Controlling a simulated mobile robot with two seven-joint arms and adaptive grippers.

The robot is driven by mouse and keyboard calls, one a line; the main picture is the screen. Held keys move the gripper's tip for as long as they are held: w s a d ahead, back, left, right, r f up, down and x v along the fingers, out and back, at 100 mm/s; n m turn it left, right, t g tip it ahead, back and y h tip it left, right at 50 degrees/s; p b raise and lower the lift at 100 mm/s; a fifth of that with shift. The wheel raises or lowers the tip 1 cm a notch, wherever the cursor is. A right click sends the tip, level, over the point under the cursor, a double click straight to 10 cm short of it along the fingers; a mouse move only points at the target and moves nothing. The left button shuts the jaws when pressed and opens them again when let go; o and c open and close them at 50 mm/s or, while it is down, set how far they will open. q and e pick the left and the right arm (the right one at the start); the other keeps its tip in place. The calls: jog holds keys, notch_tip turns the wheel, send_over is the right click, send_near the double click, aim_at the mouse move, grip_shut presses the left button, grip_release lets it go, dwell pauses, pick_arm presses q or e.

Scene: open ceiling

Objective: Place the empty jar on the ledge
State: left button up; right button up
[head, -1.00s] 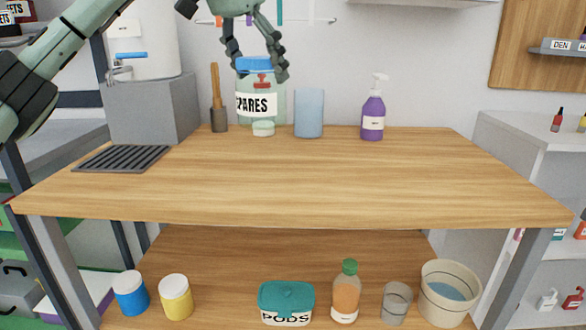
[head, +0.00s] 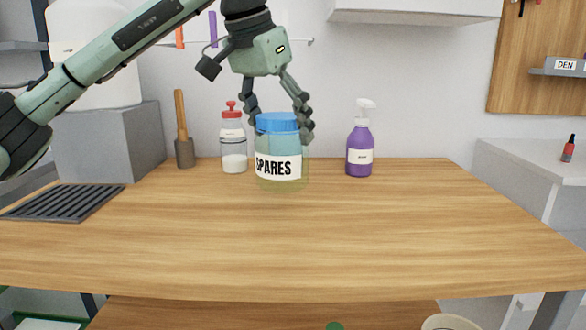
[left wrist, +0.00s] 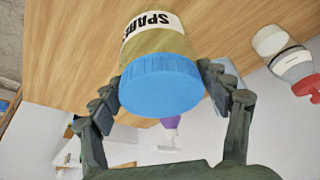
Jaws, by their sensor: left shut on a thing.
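A clear jar with a blue lid and a white "SPARES" label (head: 281,167) is upright above or on the wooden worktop, in front of its back edge; I cannot tell if its base touches. I see no contents in it. My left gripper (head: 278,118) is shut on the jar from above, its fingers on both sides near the lid. In the left wrist view the blue lid (left wrist: 160,85) sits between the fingers. My right gripper is not in view. A grey ledge labelled "DEN" (head: 558,72) is on the wood panel at right; I cannot tell if it is the task's ledge.
A red-topped bottle (head: 233,150) and a mallet (head: 184,140) stand left of the jar, a purple spray bottle (head: 360,150) right. A blue tumbler (left wrist: 228,72) is close behind the jar. A dark grate (head: 62,202) lies at left. The worktop's front (head: 330,240) is clear.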

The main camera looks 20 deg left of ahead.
aim_at(292, 160)
pick_arm(q)
jog(key=shift+s+d+f, duration=0.25)
jog(key=shift+d+f, duration=0.15)
jog(key=shift+d, duration=0.2)
jog(key=shift+s+d+f, duration=0.2)
jog(key=shift+d+f, duration=0.15)
jog(key=shift+d, duration=0.25)
jog(key=shift+f, duration=1.95)
jog(key=shift+f, duration=0.1)
jog(key=o, duration=1.9)
jog(key=shift+c, duration=0.2)
